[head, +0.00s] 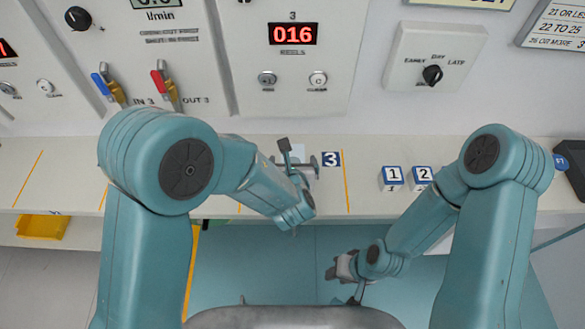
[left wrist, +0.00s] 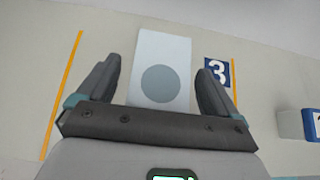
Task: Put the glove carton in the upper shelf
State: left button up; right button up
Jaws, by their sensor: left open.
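My left gripper (head: 299,160) is over the bench near the number 3 label. In the left wrist view my left gripper (left wrist: 162,72) is open, with nothing held between its fingers. A pale rectangle (left wrist: 174,46) with a grey disc lies beyond and between the fingers on the bench. It looks flat, and I cannot tell that it is the glove carton. No glove carton or upper shelf can be made out in either view. My right gripper (head: 343,268) is low in front of the bench, too small to tell its opening.
The bench (head: 60,170) has orange dividing lines. Number blocks 1 (head: 392,178) and 2 (head: 420,176) stand to the right, near a dark device (head: 572,165). A yellow bin (head: 43,227) is below at left. The wall panel (head: 285,60) with a red 016 display rises behind.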

pick_arm(q)
jog(key=shift+s, duration=0.1)
jog(key=shift+r, duration=0.1)
jog(key=c, duration=1.3)
